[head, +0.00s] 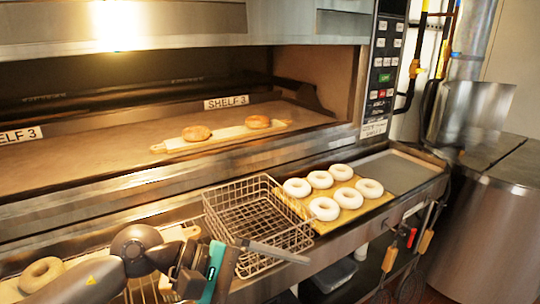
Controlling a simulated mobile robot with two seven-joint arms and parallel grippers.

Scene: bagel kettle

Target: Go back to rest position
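My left arm comes in from the lower left. My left gripper (222,272), with a teal part and a dark part, is beside the near left side of the wire basket (250,210). Its fingertips are not clear, so I cannot tell whether it is open or shut, or whether it touches the basket's grey handle (285,254). The basket looks empty and stands on the ledge in front of the oven. My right gripper is not in view.
Several white bagels (325,208) lie on a tray right of the basket. Two browned bagels (197,133) sit on a board (225,135) inside the open oven. Another bagel (41,274) is at lower left. Tools with wooden handles (425,241) hang at the right.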

